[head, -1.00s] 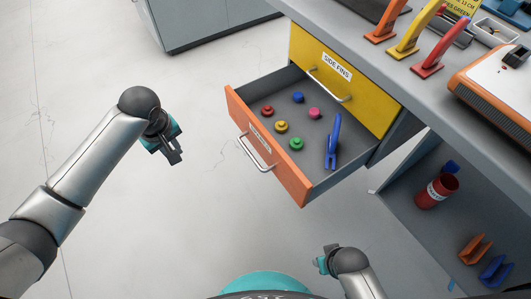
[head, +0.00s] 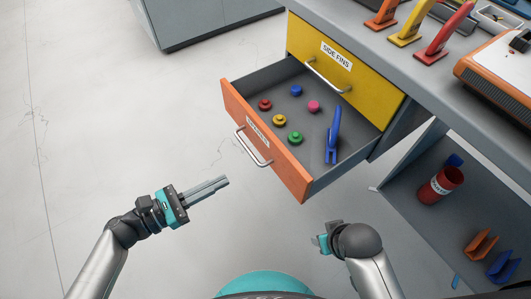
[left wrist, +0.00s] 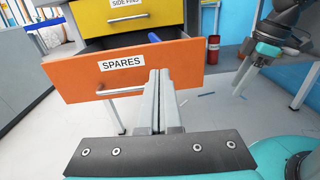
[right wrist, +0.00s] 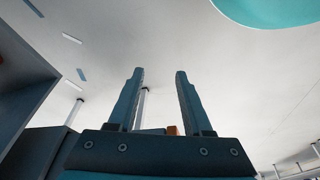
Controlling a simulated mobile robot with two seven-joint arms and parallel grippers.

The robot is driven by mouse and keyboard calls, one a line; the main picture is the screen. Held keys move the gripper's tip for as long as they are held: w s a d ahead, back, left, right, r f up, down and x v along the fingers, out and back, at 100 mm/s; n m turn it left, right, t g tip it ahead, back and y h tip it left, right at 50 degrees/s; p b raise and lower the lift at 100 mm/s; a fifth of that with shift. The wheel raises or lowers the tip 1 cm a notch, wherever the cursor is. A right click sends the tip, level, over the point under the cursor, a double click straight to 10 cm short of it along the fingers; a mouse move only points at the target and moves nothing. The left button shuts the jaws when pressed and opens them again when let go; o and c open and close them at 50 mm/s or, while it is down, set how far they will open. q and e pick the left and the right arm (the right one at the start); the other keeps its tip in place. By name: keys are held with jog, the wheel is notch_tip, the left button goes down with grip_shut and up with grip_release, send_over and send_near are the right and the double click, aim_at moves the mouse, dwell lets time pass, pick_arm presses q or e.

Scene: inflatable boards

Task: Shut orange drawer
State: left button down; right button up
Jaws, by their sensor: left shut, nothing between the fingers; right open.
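The orange drawer (head: 262,138) stands pulled out below a shut yellow drawer (head: 335,80). Its front has a silver bar handle (head: 252,148) and a label that reads SPARES in the left wrist view (left wrist: 121,63). Inside lie several small coloured knobs and a blue tool (head: 333,138). My left gripper (head: 222,182) is shut and empty, in front of and below the drawer front, apart from it in the head view. In the left wrist view its fingers (left wrist: 158,75) point toward the drawer front. My right gripper (right wrist: 158,75) is open and empty; in the head view it is low, right of centre (head: 320,242).
The grey counter (head: 420,80) above holds coloured fins and an orange-and-white machine (head: 500,70). An open shelf at the right holds a red can (head: 440,184) and orange and blue clips. The floor (head: 110,120) left of the drawer is clear.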

pick_arm(q)
jog(key=b, duration=0.3)
send_near(277, 147)
jog(key=shift+n+t, duration=0.3)
jog(key=shift+n, duration=0.1)
jog(key=x, duration=0.5)
jog(key=shift+d+f, duration=0.2)
jog(key=shift+f, duration=0.05)
jog(key=shift+x, duration=0.75)
pick_arm(e)
notch_tip(277, 147, up, 6)
jog(key=w+t, duration=0.1)
jog(key=shift+r, duration=0.25)
